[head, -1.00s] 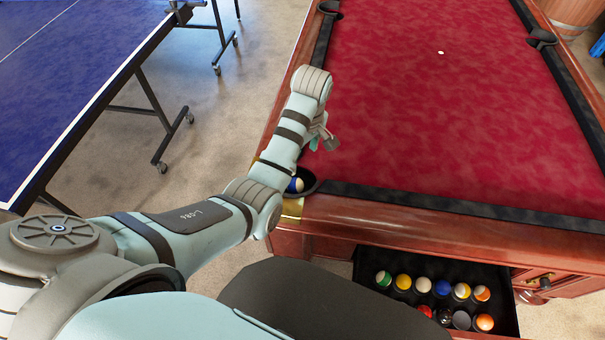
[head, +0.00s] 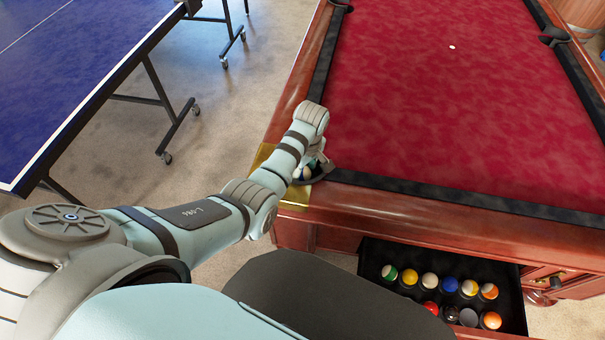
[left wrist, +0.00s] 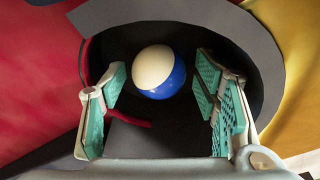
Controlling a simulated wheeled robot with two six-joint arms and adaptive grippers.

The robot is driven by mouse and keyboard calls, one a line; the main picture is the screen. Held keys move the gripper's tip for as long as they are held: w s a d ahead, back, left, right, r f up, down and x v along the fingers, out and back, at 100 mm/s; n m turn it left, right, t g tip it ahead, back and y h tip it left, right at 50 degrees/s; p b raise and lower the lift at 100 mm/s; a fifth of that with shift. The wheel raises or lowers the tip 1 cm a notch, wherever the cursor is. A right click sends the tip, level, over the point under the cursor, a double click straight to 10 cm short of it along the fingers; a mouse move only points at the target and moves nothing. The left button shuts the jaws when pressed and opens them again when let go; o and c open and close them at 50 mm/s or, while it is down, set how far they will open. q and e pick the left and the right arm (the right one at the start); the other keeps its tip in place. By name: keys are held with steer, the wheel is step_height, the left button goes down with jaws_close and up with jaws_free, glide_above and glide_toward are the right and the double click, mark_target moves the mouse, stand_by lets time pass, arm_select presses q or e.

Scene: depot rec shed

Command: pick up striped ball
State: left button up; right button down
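The striped ball (left wrist: 160,72), white and blue, sits low in the dark corner pocket (left wrist: 225,25) of the pool table. In the head view the ball (head: 305,174) is partly hidden by my left arm and gripper. My left gripper (left wrist: 158,85) is open at the pocket mouth, with green-padded fingers to the left and right of the ball. A gap shows between each finger and the ball. My right gripper is in neither view.
The red pool table (head: 430,120) has dark cushions and a wooden rail around the pocket. A small white spot (head: 452,47) is on its cloth. An open drawer (head: 372,262) below holds several balls. A blue ping-pong table (head: 70,80) stands at the left.

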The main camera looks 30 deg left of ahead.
arm_select(q)
steer(key=c, duration=0.9)
steer(key=shift+r, duration=0.1)
